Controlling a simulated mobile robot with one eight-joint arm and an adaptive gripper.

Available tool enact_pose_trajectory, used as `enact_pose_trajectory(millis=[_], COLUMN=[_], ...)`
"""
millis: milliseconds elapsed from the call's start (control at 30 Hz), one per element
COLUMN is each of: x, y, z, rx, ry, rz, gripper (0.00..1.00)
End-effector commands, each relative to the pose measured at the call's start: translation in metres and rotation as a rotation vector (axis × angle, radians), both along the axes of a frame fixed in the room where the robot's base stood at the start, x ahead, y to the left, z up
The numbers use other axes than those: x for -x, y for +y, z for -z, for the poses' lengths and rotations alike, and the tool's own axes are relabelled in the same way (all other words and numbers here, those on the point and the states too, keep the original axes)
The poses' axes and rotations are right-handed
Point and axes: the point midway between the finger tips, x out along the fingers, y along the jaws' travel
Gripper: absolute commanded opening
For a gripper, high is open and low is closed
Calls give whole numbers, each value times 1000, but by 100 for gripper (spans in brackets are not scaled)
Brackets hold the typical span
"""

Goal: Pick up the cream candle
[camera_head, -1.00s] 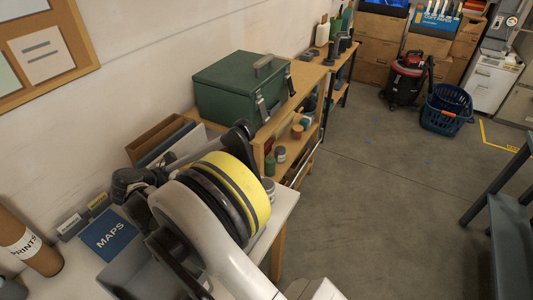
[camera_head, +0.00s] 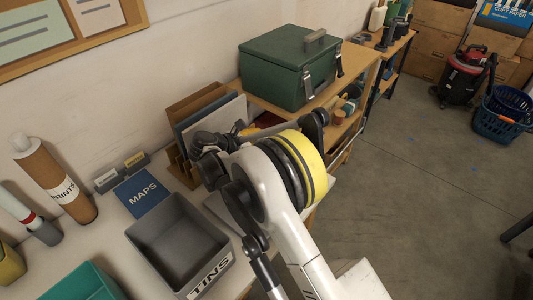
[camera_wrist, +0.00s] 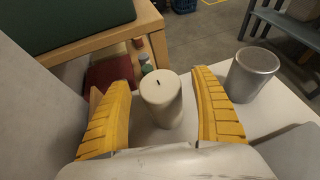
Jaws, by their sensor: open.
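In the wrist view the cream candle (camera_wrist: 161,100) stands upright on a white tabletop, with a dark wick on its flat top. My gripper (camera_wrist: 163,95) is open, its two yellow ridged fingers on either side of the candle. A gap shows at the right finger, and the left finger is also apart from it. In the head view my arm hides the candle, and the gripper's fingers cannot be made out.
A grey metal can (camera_wrist: 252,74) stands just right of the right finger. In the head view a grey TINS bin (camera_head: 178,245), a MAPS booklet (camera_head: 143,193) and a file rack (camera_head: 200,120) share the table. A green toolbox (camera_head: 290,66) sits on the shelf beyond.

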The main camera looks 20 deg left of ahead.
Motion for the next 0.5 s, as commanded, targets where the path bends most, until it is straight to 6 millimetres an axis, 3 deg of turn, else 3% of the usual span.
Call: enact_pose_trajectory(millis=[167,267,400,500], x=[-1,-1,-1,-1], y=[0,0,0,0], z=[0,0,0,-1], rx=[0,0,0,0], ry=[0,0,0,0], rz=[-1,-1,-1,-1], gripper=[75,51,9,9])
